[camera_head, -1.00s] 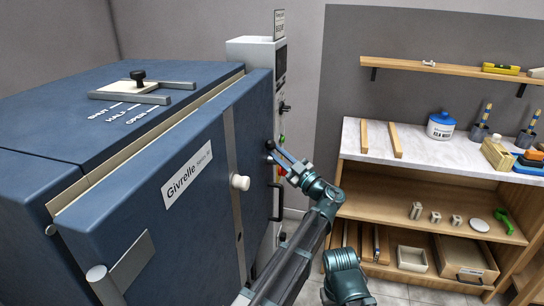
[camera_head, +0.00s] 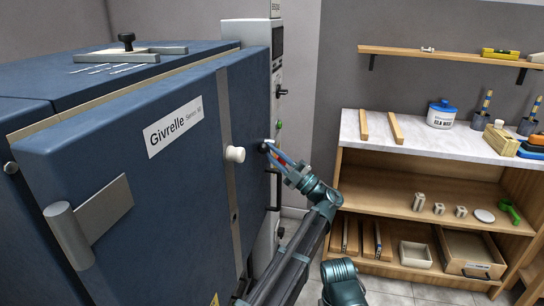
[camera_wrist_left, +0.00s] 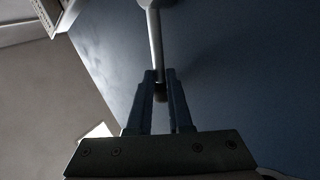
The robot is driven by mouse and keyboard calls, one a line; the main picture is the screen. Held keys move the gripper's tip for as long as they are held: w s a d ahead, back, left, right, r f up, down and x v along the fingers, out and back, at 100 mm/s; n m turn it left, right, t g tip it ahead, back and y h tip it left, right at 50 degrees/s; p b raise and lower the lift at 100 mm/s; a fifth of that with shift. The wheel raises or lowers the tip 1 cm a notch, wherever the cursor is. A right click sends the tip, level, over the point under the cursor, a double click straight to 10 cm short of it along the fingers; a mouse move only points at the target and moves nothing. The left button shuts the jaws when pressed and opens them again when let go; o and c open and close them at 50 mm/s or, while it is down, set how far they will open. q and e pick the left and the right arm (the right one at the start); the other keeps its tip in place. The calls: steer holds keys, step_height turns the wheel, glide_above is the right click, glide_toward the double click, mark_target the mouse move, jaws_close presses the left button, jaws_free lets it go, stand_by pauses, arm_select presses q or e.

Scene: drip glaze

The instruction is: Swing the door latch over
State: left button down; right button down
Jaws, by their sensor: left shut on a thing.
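The blue kiln door (camera_head: 140,190) fills the left of the head view, with a white "Givrelle" plate and a pale round knob (camera_head: 235,154). The latch's dark knob (camera_head: 265,147) shows near the door's right edge. My left gripper (camera_head: 277,155) is at this knob, with its blue fingers reaching it from the right. In the left wrist view, a pale metal latch lever (camera_wrist_left: 155,40) runs down from the top to the fingertips (camera_wrist_left: 160,78). The fingers are shut on the latch, and its dark end shows between them. My right gripper is not in view.
A grey control column (camera_head: 277,60) with a screen stands behind the door's right edge. To the right is a wooden shelf unit (camera_head: 375,163) with a marble top, a blue-lidded jar (camera_head: 441,115) and small blocks. Floor tiles show between kiln and shelves.

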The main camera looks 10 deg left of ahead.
arm_select(q)
steer(key=shift+s+f+n+g+y+b, duration=0.15)
steer(key=shift+f+n+g+b, duration=0.2)
steer(key=shift+n+g, duration=0.35)
steer(key=shift+s+f+n+g+y+b, duration=0.15)
steer(key=shift+f+n+g+b, duration=0.15)
steer(key=shift+n+g, duration=0.4)
steer(key=shift+n, duration=0.3)
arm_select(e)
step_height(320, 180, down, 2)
arm_select(q)
steer(key=shift+s+f, duration=0.1)
steer(key=shift+f, duration=0.05)
steer(key=c, duration=0.7)
jaws_free()
steer(key=shift+a, duration=0.1)
steer(key=shift+c, duration=0.2)
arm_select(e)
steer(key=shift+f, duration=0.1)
